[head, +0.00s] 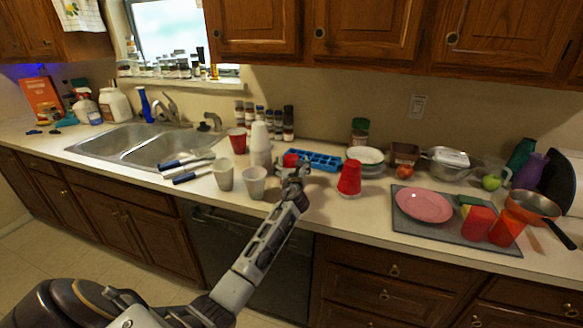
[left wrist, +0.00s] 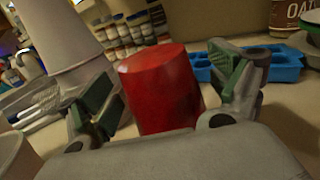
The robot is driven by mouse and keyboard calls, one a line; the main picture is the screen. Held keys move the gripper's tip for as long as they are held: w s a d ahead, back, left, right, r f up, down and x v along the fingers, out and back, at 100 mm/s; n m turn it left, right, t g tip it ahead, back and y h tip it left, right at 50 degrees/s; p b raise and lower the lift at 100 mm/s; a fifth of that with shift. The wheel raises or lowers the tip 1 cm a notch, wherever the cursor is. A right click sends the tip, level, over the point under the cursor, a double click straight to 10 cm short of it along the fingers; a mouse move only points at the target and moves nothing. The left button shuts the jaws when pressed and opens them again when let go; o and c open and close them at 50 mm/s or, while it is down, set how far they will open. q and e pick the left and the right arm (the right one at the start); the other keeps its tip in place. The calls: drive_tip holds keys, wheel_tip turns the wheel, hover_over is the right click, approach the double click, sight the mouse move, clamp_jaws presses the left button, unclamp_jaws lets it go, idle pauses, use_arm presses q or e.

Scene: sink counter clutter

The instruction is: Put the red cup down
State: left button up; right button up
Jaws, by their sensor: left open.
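A red cup (left wrist: 160,88) stands between the two spread fingers of my left gripper (left wrist: 168,95) in the left wrist view. Its flat closed end is up, and its lower end is hidden by the gripper body. In the head view, my left gripper (head: 294,172) is over the counter and hides most of this cup (head: 290,160). The left gripper is open, with small gaps visible beside the cup. Another red cup (head: 349,179) stands upside down to the right, and a third red cup (head: 237,140) is by the sink. My right gripper is not in view.
A stack of white cups (head: 260,146) and two pale cups (head: 223,174) (head: 254,182) stand close on the left. A blue tray (head: 318,161) lies just behind. A grey mat (head: 450,232) with a pink plate (head: 424,205) is at right. Free counter lies in front.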

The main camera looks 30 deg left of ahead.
use_arm(q)
drive_tip(key=c, duration=0.9)
drive_tip(key=shift+o, duration=0.2)
drive_tip(key=shift+r, duration=0.1)
drive_tip(key=shift+r, duration=0.5)
wheel_tip(320, 180, up, 8)
drive_tip(key=shift+f+p, duration=0.15)
drive_tip(key=shift+p, duration=0.7)
drive_tip(key=shift+r, duration=0.6)
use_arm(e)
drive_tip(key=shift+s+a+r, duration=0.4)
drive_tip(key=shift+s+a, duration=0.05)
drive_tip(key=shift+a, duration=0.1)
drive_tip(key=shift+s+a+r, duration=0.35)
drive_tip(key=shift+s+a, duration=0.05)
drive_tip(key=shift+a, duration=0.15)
